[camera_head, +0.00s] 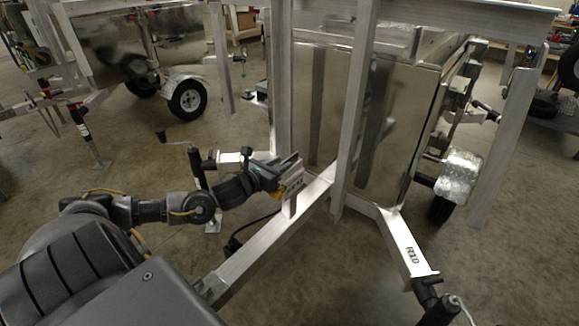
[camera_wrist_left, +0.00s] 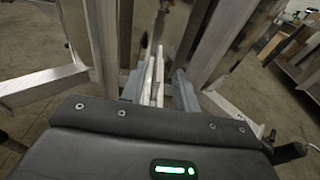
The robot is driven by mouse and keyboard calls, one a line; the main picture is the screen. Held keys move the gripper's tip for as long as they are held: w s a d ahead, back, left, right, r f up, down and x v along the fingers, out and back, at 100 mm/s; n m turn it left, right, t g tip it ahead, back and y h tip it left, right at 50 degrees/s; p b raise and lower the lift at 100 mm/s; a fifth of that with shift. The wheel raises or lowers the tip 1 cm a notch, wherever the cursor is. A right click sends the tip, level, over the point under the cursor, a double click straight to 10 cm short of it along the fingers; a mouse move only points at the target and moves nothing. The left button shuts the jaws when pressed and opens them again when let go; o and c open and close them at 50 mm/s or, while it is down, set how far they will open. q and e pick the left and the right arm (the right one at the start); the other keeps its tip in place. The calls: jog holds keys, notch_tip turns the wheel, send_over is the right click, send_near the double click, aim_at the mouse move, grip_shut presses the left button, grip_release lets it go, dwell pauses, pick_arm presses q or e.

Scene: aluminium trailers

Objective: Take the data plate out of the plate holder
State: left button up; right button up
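My left gripper (camera_head: 290,172) is at a small upright metal plate holder (camera_head: 289,206) on the silver trailer frame beam. In the left wrist view, the two grey fingers (camera_wrist_left: 160,90) stand apart. Thin pale upright pieces (camera_wrist_left: 158,76) show between them, closer to the left finger, with a gap to the right finger. These look like the data plate and its holder, but I cannot tell clearly which is which. The gripper covers much of the plate in the head view. My right gripper is not in view.
Upright aluminium posts (camera_head: 355,110) and a shiny trailer box (camera_head: 320,120) stand close behind the gripper. A beam marked R10 (camera_head: 405,245) runs to the lower right. Another trailer with a wheel (camera_head: 187,99) is at the back left. Concrete floor (camera_head: 500,270) is clear at the right.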

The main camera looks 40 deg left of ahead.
aim_at(286, 160)
pick_arm(q)
jog(key=shift+w+a+f, duration=0.1)
jog(key=shift+w+f, duration=0.1)
jog(key=shift+w, duration=1.65)
grip_shut()
